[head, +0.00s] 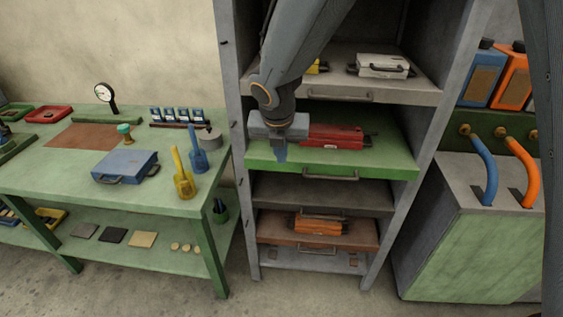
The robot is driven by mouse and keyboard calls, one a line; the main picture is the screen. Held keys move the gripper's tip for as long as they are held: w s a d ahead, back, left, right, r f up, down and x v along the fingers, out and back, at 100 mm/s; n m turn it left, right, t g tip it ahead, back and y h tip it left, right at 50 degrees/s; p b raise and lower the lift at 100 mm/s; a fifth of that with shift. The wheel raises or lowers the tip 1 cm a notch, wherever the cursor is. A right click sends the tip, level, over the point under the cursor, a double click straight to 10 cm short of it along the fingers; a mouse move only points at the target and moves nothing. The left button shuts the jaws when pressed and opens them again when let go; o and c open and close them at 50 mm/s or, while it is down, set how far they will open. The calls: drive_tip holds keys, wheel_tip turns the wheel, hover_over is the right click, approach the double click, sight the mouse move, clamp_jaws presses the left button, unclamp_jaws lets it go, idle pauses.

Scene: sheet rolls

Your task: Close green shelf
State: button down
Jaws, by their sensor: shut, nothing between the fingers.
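The green shelf (390,166) is a sliding tray in the tall grey cabinet (238,110), with a metal handle (330,176) on its front edge. It sticks out beyond the cabinet's front. A red case (334,136) lies on it. My arm comes down from the top, and my gripper (280,154) is shut and empty at the left part of the green shelf, close to its front edge. I cannot tell whether it touches the shelf. The gripper covers part of the shelf's left side.
Above is a grey shelf (425,93) with a white case (383,66), also pulled out. Below are a dark shelf (270,190) and a brown shelf (270,232) with an orange case (317,224). A green workbench (60,177) stands left, a hose cabinet (480,240) right.

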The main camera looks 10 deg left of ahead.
drive_tip(key=r+m+t+y+b, duration=0.2)
drive_tip(key=m+t+b, duration=0.1)
drive_tip(key=m, duration=0.8)
hover_over(307, 169)
drive_tip(key=s+d, duration=0.2)
drive_tip(key=s, duration=0.1)
drive_tip(key=s+d+f+m+g+y+b, duration=0.2)
drive_tip(key=s+d+f+m+y, duration=0.15)
drive_tip(key=m, duration=0.45)
drive_tip(key=shift+h, duration=0.45)
drive_tip(key=b+x, duration=0.1)
drive_tip(key=x, duration=0.2)
drive_tip(key=b+x, duration=0.1)
drive_tip(key=x, duration=0.2)
drive_tip(key=b+x, duration=0.2)
drive_tip(key=x, duration=0.1)
drive_tip(key=shift+w+r, duration=0.15)
drive_tip(key=shift+w, duration=0.15)
drive_tip(key=shift+w, duration=0.1)
